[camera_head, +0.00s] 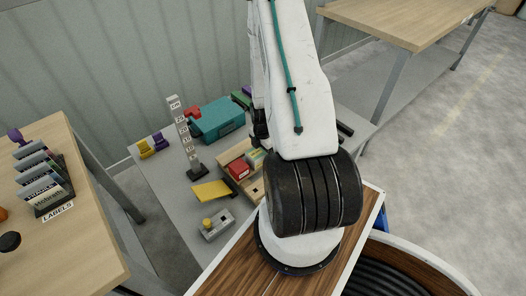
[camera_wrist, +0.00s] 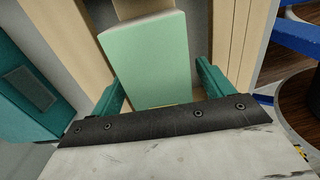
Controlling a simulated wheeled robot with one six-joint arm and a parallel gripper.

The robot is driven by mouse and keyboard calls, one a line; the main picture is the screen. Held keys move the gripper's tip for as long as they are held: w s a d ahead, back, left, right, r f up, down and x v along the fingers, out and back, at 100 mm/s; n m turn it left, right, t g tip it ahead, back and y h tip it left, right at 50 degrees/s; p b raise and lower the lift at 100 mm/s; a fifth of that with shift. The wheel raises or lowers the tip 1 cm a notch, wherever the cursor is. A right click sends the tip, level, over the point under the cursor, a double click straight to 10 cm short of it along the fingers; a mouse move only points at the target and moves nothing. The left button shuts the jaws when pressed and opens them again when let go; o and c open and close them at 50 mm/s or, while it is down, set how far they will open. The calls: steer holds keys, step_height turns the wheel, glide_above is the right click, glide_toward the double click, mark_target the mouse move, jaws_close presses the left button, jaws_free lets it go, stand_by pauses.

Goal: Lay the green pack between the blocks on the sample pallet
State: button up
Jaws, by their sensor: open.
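The pale green pack (camera_wrist: 148,58) fills the middle of the wrist view, between the two teal fingers of my open gripper (camera_wrist: 161,75). Whether either finger touches it is unclear. Wooden slats of the sample pallet (camera_wrist: 232,40) show beyond and beside it, and a pale wooden piece (camera_wrist: 140,8) lies at its far end. In the head view the pallet (camera_head: 256,188) is partly hidden by my arm. A green pack (camera_head: 255,156) and a red pack (camera_head: 238,170) show on it. My fingers are hidden there, and the blocks are not clearly seen.
A teal case (camera_head: 220,118) stands behind the pallet and shows left of my gripper in the wrist view (camera_wrist: 25,85). A height post (camera_head: 184,135), a yellow plate (camera_head: 211,190) and a small grey device (camera_head: 217,225) stand left of the pallet on the grey table (camera_head: 165,185).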

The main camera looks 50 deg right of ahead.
steer(key=shift+r, duration=0.1)
step_height(320, 180, up, 8)
steer(key=shift+f, duration=0.15)
stand_by(0.8)
